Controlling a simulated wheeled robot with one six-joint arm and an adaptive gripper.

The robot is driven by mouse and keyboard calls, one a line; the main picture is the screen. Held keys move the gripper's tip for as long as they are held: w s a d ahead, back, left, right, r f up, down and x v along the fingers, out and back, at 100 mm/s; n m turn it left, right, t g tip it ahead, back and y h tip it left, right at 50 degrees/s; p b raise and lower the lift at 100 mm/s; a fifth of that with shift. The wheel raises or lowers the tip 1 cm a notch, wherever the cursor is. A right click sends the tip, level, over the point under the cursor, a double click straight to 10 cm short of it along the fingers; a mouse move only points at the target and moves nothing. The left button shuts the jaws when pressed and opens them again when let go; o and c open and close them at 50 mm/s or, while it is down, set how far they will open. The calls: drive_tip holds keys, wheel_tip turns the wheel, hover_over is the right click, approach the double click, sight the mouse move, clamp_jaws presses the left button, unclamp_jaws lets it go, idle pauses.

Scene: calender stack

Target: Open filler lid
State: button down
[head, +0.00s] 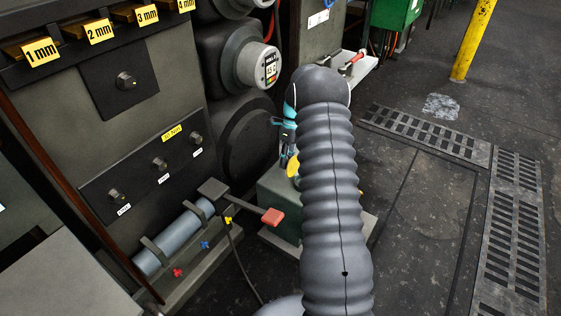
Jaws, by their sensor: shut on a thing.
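My gripper (287,158) is at the centre, pointing down over a green box-shaped unit (277,204) on the floor. My grey ribbed arm hides much of the gripper and of the unit. A yellow part (293,169), which looks like the filler lid, shows at the fingertips, left of my arm. The gripper is shut on it, though the contact itself is mostly hidden. Another bit of yellow shows just right of my arm above the unit; I cannot tell whether it belongs to the same part.
A lever with a red end (272,216) sticks out left of the green unit, near a grey-blue cylinder (174,239). The machine's dark rolls and a gauge (269,68) stand behind. Floor grates (425,133) and a yellow post (473,40) are at right; the floor between is clear.

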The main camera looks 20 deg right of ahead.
drive_tip(key=c, duration=1)
unclamp_jaws()
drive_tip(key=shift+s+d, duration=0.1)
drive_tip(key=shift+w+r, duration=0.2)
drive_tip(key=shift+r, duration=0.1)
drive_tip(key=v, duration=1.1)
drive_tip(key=shift+d+r, duration=0.1)
